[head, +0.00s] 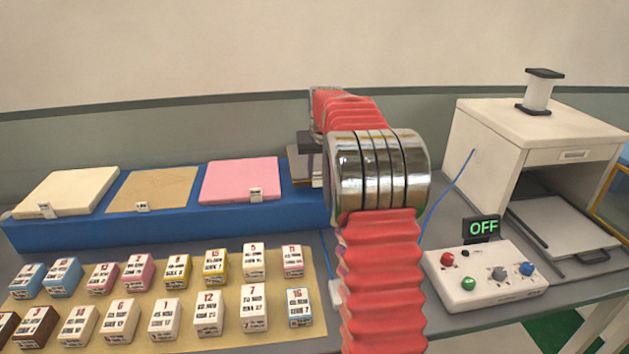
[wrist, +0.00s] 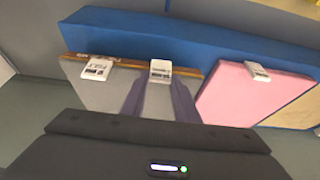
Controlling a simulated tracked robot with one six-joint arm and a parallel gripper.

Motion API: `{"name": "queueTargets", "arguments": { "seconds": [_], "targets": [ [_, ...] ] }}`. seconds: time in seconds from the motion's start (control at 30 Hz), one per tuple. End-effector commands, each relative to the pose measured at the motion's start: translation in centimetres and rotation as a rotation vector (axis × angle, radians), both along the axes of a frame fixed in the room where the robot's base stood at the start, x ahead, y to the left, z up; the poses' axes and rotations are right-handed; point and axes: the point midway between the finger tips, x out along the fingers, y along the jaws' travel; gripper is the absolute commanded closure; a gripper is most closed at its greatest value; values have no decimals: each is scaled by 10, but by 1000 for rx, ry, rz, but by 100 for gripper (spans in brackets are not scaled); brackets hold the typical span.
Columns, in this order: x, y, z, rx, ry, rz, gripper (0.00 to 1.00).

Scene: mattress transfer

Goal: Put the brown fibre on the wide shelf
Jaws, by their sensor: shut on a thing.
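A tan-brown slab (head: 152,189), the likely brown fibre, lies flat on a long blue platform (head: 150,228) between a cream slab (head: 70,191) and a pink slab (head: 240,180). Its edge also shows at the right in the wrist view (wrist: 295,110). My gripper (wrist: 161,85) is over a grey-topped slab with a brown edge (wrist: 85,80), beside the pink one. Its fingers are shut at a white tag block (wrist: 160,70) on that slab's edge. I cannot tell whether the slab is lifted. My arm hides most of it in the head view.
Several small labelled boxes (head: 165,318) stand on a tan mat in front of the platform. At the right are a white open cabinet (head: 490,150) with a tray (head: 565,232), and a control box (head: 485,280) beside an "OFF" display (head: 482,228).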

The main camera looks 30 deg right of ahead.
Motion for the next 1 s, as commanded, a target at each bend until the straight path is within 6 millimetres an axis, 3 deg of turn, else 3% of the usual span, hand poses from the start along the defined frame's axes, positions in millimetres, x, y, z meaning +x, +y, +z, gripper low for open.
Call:
{"name": "queueTargets", "arguments": {
  "seconds": [0.2, 0.5, 0.53, 0.77, 1.0],
  "targets": [
    [-1, 0, -27, 1, 3, 0, 100],
    [-1, 0, -33, 2, 3, -1, 100],
    [-1, 0, -34, 3, 5, -1, 70],
    [-1, 0, -33, 2, 3, -1, 54],
    [-1, 0, -32, 1, 2, -1, 54]
  ]
}}
